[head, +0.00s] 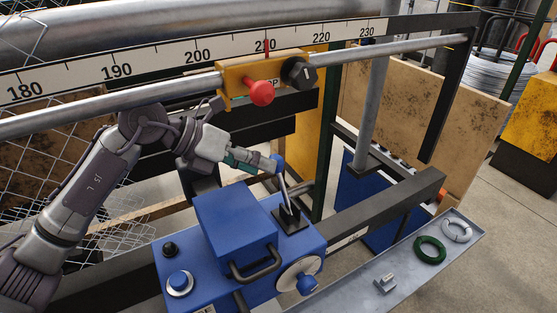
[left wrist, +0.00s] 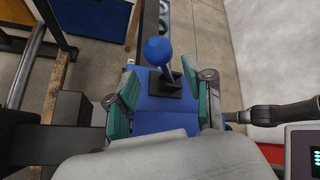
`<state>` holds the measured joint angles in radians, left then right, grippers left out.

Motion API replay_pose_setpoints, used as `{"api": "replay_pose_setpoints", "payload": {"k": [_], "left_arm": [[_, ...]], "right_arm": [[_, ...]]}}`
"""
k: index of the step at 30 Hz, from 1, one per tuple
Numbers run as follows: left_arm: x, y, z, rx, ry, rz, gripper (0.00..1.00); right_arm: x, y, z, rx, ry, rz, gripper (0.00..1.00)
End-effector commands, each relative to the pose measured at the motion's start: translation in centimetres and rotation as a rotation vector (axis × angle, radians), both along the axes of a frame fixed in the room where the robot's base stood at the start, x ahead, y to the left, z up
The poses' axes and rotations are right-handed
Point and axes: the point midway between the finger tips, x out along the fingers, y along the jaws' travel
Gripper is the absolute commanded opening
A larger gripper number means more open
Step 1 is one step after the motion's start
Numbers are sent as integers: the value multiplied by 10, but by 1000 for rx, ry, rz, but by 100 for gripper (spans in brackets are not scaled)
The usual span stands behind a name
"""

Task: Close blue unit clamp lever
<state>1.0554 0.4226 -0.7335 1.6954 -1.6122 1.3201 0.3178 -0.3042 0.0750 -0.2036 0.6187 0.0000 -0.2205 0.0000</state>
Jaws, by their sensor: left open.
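The blue unit (head: 235,218) stands at the lower middle of the head view. Its clamp lever (head: 284,186) is a grey rod with a blue ball knob (head: 277,163), rising from a black base plate (head: 291,219). The rod stands near upright, tilted a little to the left. My left gripper (head: 262,163) reaches in from the left at knob height, close beside the knob. In the left wrist view my left gripper (left wrist: 167,92) has its green-padded fingers spread wide, with the lever (left wrist: 167,73) and knob (left wrist: 157,50) ahead between them. I cannot tell whether they touch. My right gripper is not visible.
A ruled rail with a red knob (head: 261,92) runs above my left arm. A grey tray (head: 405,275) with green and grey rings lies at the right.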

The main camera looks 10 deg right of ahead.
Motion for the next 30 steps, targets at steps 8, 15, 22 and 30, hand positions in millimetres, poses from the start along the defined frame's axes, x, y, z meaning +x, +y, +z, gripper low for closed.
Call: {"api": "replay_pose_setpoints", "payload": {"k": [8,15,22,30], "left_arm": [[4,-36,-21,-2,4,-1,52],[5,-44,-29,0,-1,-1,52],[5,-44,-30,0,-1,-1,47],[5,-44,-29,0,0,0,2]], "right_arm": [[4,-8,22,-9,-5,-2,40],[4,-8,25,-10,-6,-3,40],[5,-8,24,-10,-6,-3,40],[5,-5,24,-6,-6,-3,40]]}}
